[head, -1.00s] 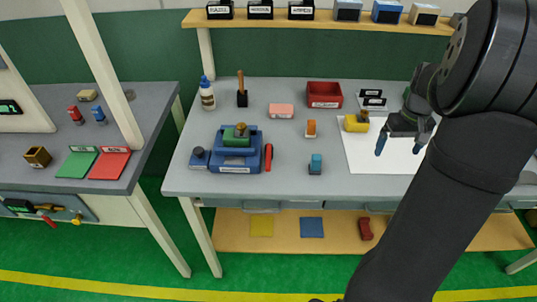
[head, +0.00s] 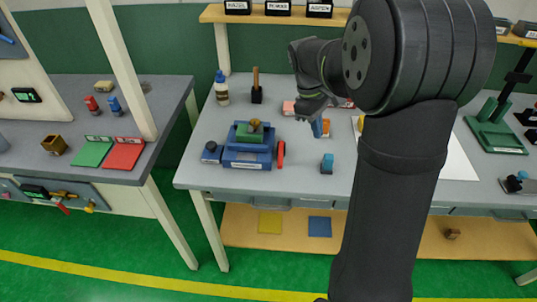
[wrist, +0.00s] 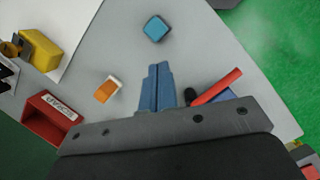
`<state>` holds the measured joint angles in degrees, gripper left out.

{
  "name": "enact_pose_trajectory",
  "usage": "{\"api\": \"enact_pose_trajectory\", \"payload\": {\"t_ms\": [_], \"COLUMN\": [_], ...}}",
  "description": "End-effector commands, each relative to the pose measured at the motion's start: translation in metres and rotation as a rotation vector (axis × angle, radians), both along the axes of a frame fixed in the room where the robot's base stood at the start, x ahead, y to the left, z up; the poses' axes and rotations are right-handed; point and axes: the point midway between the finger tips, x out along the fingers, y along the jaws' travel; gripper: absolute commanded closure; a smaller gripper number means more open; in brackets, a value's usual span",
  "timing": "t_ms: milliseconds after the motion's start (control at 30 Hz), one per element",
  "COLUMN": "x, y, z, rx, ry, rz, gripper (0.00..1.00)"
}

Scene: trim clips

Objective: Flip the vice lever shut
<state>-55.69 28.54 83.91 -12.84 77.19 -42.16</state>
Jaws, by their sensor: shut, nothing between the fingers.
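The blue vice (head: 247,161) stands on the grey bench with a green block (head: 245,137) and a small brass-coloured piece (head: 255,124) on top. Its red lever (head: 281,154) stands at the vice's right side; it also shows in the wrist view (wrist: 218,87), sticking out just right of my fingers. My gripper (head: 316,130) is above the bench, to the right of the lever and apart from it. In the wrist view, its blue fingers (wrist: 158,88) are together and empty. Most of the vice is hidden behind the gripper body there.
An orange-and-white block (wrist: 107,90) and a blue block (head: 327,163) stand near my gripper. A red bin (wrist: 50,122) and a yellow block (wrist: 40,48) lie farther off. A glue bottle (head: 221,88) stands behind the vice. Bare bench lies between lever and blue block.

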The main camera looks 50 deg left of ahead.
Motion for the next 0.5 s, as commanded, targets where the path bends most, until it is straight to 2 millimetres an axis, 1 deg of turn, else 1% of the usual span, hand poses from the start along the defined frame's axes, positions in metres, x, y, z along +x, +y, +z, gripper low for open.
{"api": "enact_pose_trajectory", "payload": {"t_ms": [33,200,400,500], "x": [-0.016,-0.064,-0.117,-0.136], "y": [0.013,0.045,0.073,0.081], "z": [0.002,0.008,0.015,0.018], "rx": [-0.017,-0.078,-0.141,-0.164], "ry": [-0.002,-0.018,-0.04,-0.049], "rz": [0.06,0.248,0.435,0.502], "gripper": [1.0,1.0,1.0,1.0]}}
